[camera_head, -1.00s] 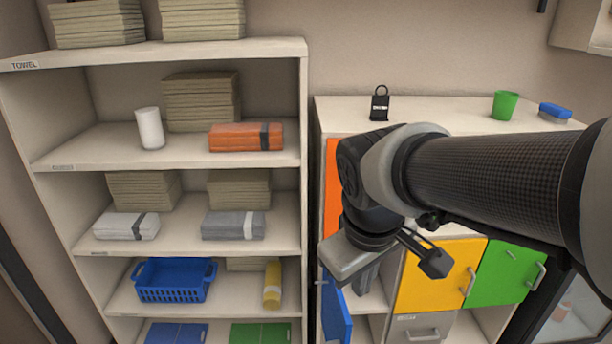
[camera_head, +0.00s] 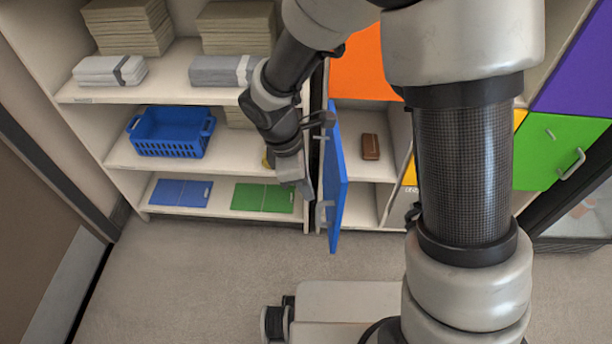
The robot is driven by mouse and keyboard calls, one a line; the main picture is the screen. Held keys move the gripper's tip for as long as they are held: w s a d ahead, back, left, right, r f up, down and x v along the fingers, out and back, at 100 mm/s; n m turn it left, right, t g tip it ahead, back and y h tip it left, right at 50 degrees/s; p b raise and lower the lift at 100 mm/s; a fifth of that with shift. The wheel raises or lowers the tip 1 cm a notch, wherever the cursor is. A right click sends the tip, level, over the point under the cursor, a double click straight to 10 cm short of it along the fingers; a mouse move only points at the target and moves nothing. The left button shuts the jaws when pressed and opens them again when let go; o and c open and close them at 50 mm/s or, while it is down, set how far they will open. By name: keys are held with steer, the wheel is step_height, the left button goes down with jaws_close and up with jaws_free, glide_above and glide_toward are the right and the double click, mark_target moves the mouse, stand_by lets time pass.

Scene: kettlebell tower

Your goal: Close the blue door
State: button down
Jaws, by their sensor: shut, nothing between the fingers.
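The blue door (camera_head: 336,180) stands open at the lower left of the cabinet, swung out toward me and seen nearly edge-on. Behind it, its compartment shows, with a brown item (camera_head: 371,147) on the shelf inside. My gripper (camera_head: 304,190) is shut and empty. It points down just left of the blue door, in front of the shelf unit's right edge. The fingertips look close to the door's outer side; I cannot tell whether they touch it. My arm hides part of the cabinet front.
The shelf unit on the left holds a blue basket (camera_head: 172,134), a blue folder (camera_head: 181,193) and a green folder (camera_head: 262,198). An orange door (camera_head: 362,70), a green door (camera_head: 550,150) and a purple door (camera_head: 580,75) are shut. The carpet (camera_head: 180,270) in front is clear.

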steer(key=d+f+b, duration=0.1)
steer(key=d+f, duration=0.3)
steer(key=d, duration=0.1)
steer(key=shift+w+d+f, duration=0.15)
steer(key=shift+w+f, duration=0.05)
steer(key=shift+f, duration=0.05)
